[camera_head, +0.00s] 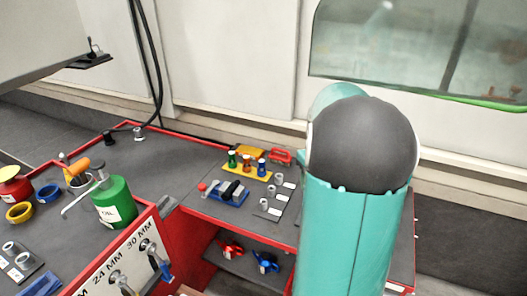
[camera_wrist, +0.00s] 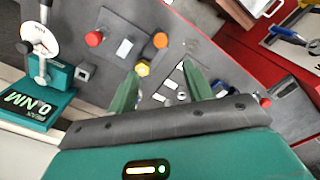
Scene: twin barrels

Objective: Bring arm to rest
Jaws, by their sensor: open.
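My arm fills the right of the head view as a teal link (camera_head: 345,240) with a dark grey rounded joint (camera_head: 362,145). My gripper (camera_wrist: 161,82) does not show in the head view. In the wrist view its two green fingers are apart with nothing between them that they grip. I cannot tell how far the fingertips are from the panel.
A teal gauge stand (camera_wrist: 45,105) is left of my gripper. The red-edged bench holds a green oil can (camera_head: 115,202), a yellow rack (camera_head: 247,170) of coloured pieces and a blue tray (camera_head: 228,193). Red (camera_head: 231,250) and blue (camera_head: 266,262) tools lie on the shelf below.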

